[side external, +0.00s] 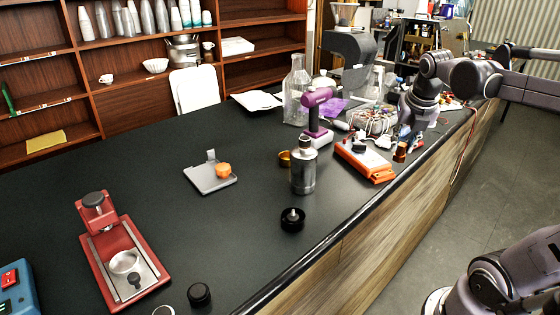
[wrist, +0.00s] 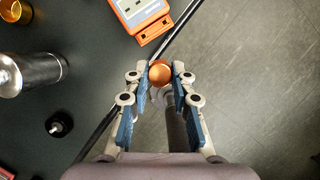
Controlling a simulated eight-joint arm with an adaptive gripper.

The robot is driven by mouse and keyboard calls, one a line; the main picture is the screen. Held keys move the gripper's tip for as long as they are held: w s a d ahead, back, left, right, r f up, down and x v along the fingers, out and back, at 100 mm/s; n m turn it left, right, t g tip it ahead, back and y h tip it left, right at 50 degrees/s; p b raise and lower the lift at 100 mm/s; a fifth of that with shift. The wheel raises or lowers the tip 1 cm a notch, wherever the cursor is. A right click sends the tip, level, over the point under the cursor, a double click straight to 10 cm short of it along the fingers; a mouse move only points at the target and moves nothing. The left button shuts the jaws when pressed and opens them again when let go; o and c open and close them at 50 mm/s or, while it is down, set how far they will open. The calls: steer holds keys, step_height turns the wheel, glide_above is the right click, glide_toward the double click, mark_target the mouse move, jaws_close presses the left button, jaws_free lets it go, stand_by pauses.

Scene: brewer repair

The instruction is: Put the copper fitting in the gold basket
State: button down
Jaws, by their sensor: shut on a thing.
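The copper fitting (wrist: 160,72) is a small round orange-brown piece between my gripper's (wrist: 161,80) blue-padded fingertips in the wrist view. My gripper is shut on it, over the counter's edge in that view. In the side view, the fitting (side external: 400,152) shows below my gripper (side external: 404,139), right of the orange device. The gold basket (side external: 284,159) stands on the dark counter, partly hidden behind the metal canister. It also shows at the top left corner of the wrist view (wrist: 15,11), well away from my gripper.
The metal canister (side external: 303,172) stands upright between the basket and the counter's front edge. The orange-and-white device (side external: 366,161) lies left of my gripper. A purple-headed tool (side external: 318,112) stands behind the canister. A black knob (side external: 292,219) lies nearer the camera. The counter's left middle is mostly clear.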

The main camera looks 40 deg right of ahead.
steer(key=w+n, duration=0.2)
steer(key=w, duration=2)
steer(key=w+a+f, duration=0.2)
steer(key=a, duration=0.1)
steer(key=w+a+f, duration=0.2)
steer(key=w+a, duration=0.1)
steer(key=w+a+f, duration=0.2)
steer(key=w+a, duration=0.1)
steer(key=shift+w+f, duration=0.15)
steer(key=shift+w, duration=0.1)
steer(key=shift+f, duration=2)
steer(key=shift+f, duration=0.1)
steer(key=c, duration=1.1)
jaws_free()
steer(key=shift+c, duration=0.2)
